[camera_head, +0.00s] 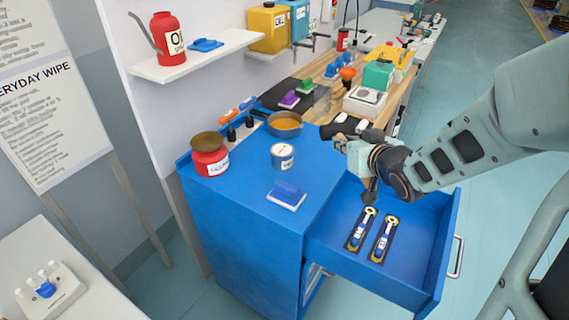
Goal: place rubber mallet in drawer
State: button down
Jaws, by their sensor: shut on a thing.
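The blue drawer (410,208) is pulled out from the blue cabinet, open at the top. My gripper (369,180) is over the drawer's back part, close to the cabinet's top edge. It is shut on a small dark thing below it, which I take for the rubber mallet; my wrist hides most of it, so its head and handle cannot be told apart clearly. Two slim blue and yellow tools (382,241) on dark bases lie side by side on the drawer floor, just below my gripper. The drawer's right and front floor is bare.
On the cabinet top stand a red jar (209,158), a white-labelled can (282,156), a pan (286,125) and a blue block on a white base (287,194). The drawer's handle (457,257) faces right. A cluttered wooden bench (315,107) extends behind.

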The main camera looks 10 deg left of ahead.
jog(key=shift+a+f, duration=0.1)
jog(key=shift+a, duration=0.4)
jog(key=w+a+f, duration=0.4)
jog(key=w+a, duration=0.2)
send_over(308, 161)
jog(key=f, duration=0.5)
jog(key=shift+s+d+b, duration=0.1)
jog(key=shift+s+b, duration=0.1)
jog(key=shift+b, duration=0.2)
jog(key=shift+w+f, duration=0.2)
jog(key=shift+f, duration=0.05)
jog(key=f, duration=0.3)
jog(key=shift+w+a+f, duration=0.1)
jog(key=shift+a+f, duration=0.05)
jog(key=shift+a, duration=0.05)
jog(key=shift+f, duration=0.25)
jog(key=c, duration=1.8)
grip_release()
jog(key=shift+c, duration=0.2)
jog(key=shift+r, duration=0.1)
